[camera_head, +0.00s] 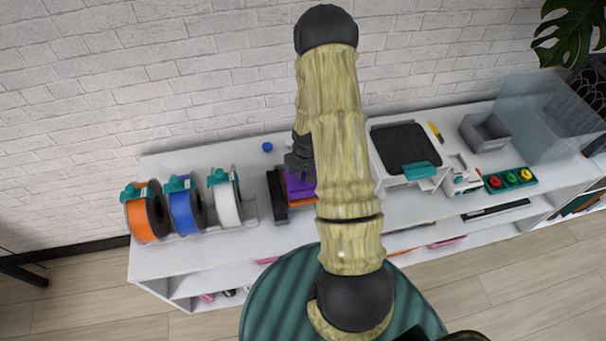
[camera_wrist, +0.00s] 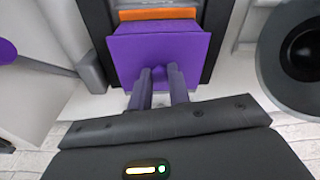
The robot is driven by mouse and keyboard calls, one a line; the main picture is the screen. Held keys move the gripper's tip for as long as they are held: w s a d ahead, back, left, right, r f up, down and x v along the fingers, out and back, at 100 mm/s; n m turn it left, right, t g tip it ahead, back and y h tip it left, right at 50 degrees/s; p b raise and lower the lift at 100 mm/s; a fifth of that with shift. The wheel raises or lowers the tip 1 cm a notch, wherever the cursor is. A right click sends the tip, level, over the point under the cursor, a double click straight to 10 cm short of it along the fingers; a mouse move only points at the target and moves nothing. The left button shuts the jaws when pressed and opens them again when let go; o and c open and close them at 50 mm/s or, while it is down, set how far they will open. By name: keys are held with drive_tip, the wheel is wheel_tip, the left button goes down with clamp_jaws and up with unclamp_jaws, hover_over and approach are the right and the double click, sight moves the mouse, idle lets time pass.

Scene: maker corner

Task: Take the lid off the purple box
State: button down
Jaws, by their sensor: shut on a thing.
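A flat purple piece, apparently the purple box's lid (camera_wrist: 125,50), lies below my gripper (camera_wrist: 158,74) in the wrist view. My fingers are closed on a small purple raised part at its near edge. In the head view the purple piece (camera_head: 299,186) shows just left of my arm, with my gripper (camera_head: 298,168) over it. The arm hides its right side. I cannot make out the box's walls or whether the lid is apart from them.
An orange strip (camera_wrist: 156,14) and a black frame lie around the purple piece. Orange, blue and white spools (camera_head: 226,203) stand left on the white bench. A small blue object (camera_head: 267,147) lies behind. A white machine (camera_head: 407,150) stands right of my arm.

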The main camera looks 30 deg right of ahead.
sight(303, 174)
wheel_tip(303, 174, up, 9)
drive_tip(key=b, duration=0.1)
drive_tip(key=shift+r+b, duration=0.15)
drive_tip(key=shift+b, duration=0.15)
idle(0.5)
